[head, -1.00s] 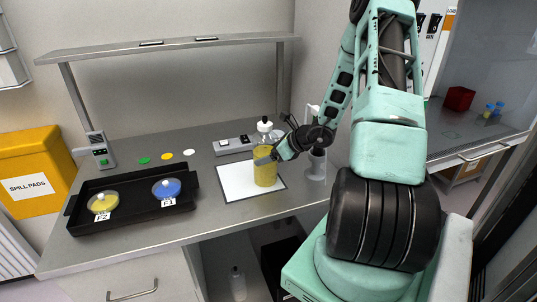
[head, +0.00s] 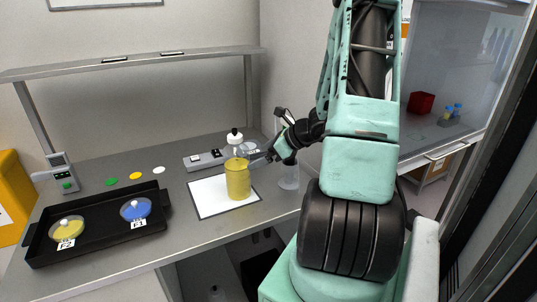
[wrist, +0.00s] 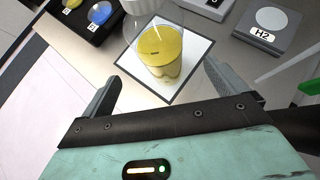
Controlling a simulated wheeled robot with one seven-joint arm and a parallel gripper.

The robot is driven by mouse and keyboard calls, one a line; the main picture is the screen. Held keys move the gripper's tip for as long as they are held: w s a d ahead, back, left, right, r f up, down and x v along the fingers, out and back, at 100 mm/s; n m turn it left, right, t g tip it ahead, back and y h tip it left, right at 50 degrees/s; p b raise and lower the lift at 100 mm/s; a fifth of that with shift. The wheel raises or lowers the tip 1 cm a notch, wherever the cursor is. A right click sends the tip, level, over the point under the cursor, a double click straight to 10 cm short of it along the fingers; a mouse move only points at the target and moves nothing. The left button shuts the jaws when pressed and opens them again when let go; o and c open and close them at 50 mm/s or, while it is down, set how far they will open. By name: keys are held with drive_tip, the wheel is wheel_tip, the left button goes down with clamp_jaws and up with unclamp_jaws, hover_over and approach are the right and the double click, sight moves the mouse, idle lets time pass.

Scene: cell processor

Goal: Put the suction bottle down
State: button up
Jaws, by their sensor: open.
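The suction bottle (head: 238,180) is clear with a white cap and yellow liquid inside. It stands upright on a white mat with a dark edge (head: 210,198) on the bench. In the wrist view the bottle (wrist: 160,52) shows beyond my fingers, on the white mat (wrist: 197,50). My gripper (head: 262,157) is at the bottle's right side in the head view. In the wrist view my gripper (wrist: 155,88) has its fingers spread wide, with nothing between the tips. The bottle is apart from the fingers there.
A black tray (head: 100,232) with a yellow dish (head: 67,228) and a blue dish (head: 136,209) lies at left. A grey device (head: 203,160) sits behind the mat. A clear vessel (head: 289,178) stands right of the bottle. A shelf (head: 140,62) spans the back.

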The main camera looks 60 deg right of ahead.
drive_tip(key=shift+v, duration=1.3)
